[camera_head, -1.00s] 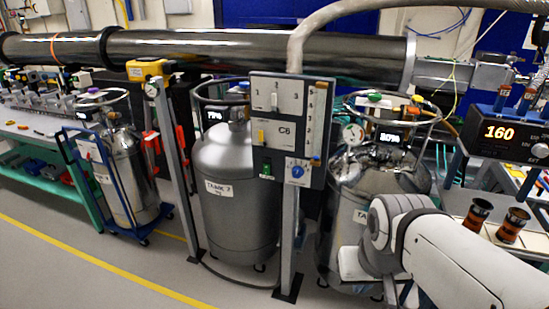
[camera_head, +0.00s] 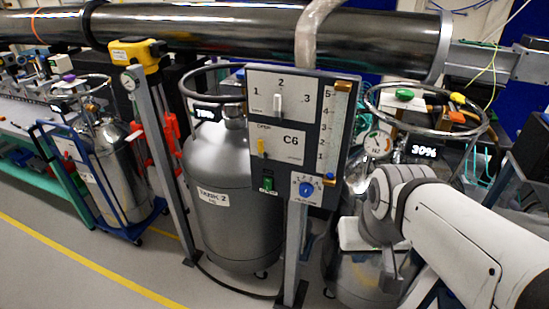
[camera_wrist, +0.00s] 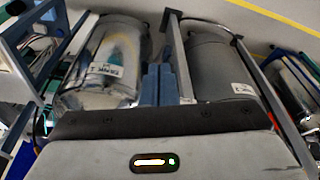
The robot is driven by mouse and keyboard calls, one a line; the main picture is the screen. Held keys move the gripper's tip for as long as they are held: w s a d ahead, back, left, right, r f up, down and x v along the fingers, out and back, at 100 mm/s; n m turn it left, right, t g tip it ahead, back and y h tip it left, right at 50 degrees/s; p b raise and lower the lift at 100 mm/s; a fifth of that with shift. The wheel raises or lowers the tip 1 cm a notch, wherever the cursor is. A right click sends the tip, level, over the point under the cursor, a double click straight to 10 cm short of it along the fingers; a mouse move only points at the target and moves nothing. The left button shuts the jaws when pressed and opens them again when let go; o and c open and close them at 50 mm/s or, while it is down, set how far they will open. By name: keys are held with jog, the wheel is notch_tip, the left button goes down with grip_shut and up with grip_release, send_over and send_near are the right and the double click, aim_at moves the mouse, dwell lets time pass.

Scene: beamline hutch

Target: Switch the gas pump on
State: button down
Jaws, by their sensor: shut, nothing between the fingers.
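No label in view names the gas pump. A grey control panel marked C6 (camera_head: 318,140) stands on a post. A yellow box (camera_head: 138,55) tops another post to the left. The switch positions are too small to tell. My gripper's blue fingers (camera_wrist: 158,82) are together and empty in the wrist view, pointing toward the floor side between two tanks; nothing touches them visibly.
Tank 2 (camera_head: 218,215) stands behind the panel. A shiny tank (camera_head: 365,272) with a 30% display stands right, partly behind my arm. A smaller cylinder (camera_head: 118,170) sits on a blue cart. A large dark pipe (camera_head: 250,35) crosses above. Floor is free in front.

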jog(key=shift+a, duration=0.1)
jog(key=w+a+f+n+t+y+b, duration=0.1)
jog(key=w+a+f+n+t+b, duration=0.1)
jog(key=w+f+n+t+b, duration=0.5)
jog(key=w+a+f+n+b, duration=0.25)
jog(key=w+f+b, duration=0.35)
jog(key=w+b, duration=0.4)
jog(key=w+a+f+n+t+y+b, duration=0.2)
jog(key=a+n+y+b, duration=0.1)
jog(key=a+n+b, duration=0.2)
jog(key=w+a+f+n+t+y+b, duration=0.2)
jog(key=a+n+t+y+b, duration=0.1)
jog(key=a+n+b, duration=0.2)
jog(key=n+b, duration=0.2)
jog(key=b, duration=0.1)
jog(key=shift+w+a+n, duration=0.3)
jog(key=shift+n, duration=0.05)
